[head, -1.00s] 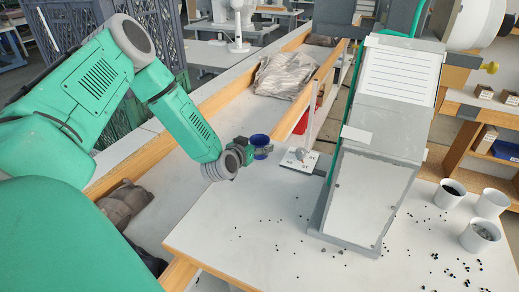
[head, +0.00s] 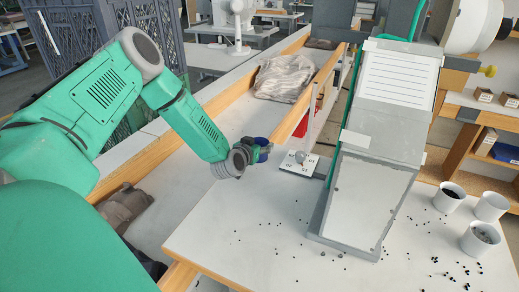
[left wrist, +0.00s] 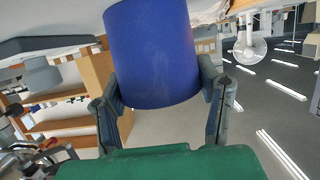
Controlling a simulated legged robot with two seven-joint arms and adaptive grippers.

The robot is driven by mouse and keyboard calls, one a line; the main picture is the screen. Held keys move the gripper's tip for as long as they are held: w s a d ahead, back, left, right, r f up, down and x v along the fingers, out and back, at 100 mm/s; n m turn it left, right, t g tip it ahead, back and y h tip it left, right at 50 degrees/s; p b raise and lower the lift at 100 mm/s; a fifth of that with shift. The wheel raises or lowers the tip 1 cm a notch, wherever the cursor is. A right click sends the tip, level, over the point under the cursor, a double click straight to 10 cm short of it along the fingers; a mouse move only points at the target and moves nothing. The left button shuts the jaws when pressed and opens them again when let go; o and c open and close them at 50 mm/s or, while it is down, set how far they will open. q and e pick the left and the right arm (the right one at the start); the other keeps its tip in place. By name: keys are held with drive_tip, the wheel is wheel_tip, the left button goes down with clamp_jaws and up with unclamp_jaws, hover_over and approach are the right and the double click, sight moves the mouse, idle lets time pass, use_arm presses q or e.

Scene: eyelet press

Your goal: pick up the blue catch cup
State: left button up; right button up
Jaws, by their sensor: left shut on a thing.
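The blue catch cup (left wrist: 152,50) fills the upper middle of the left wrist view, between the two fingers of my left gripper (left wrist: 165,95). The gripper is shut on it, one finger against each side. In the head view the left gripper (head: 258,150) is near the left edge of the white table, left of the press. There the cup (head: 263,143) shows only as a small blue piece, mostly hidden by the fingers. I cannot tell in the head view how far it is above the table. My right gripper is not in view.
The grey press (head: 366,190) with a sloped front stands on the white table (head: 225,225). A small white plate with a round knob (head: 298,163) lies between gripper and press. Several white cups (head: 480,238) stand at the right. Small dark eyelets are scattered about.

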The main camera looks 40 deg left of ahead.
use_arm(q)
wheel_tip(320, 180, up, 10)
idle(0.5)
drive_tip(key=shift+f, duration=0.1)
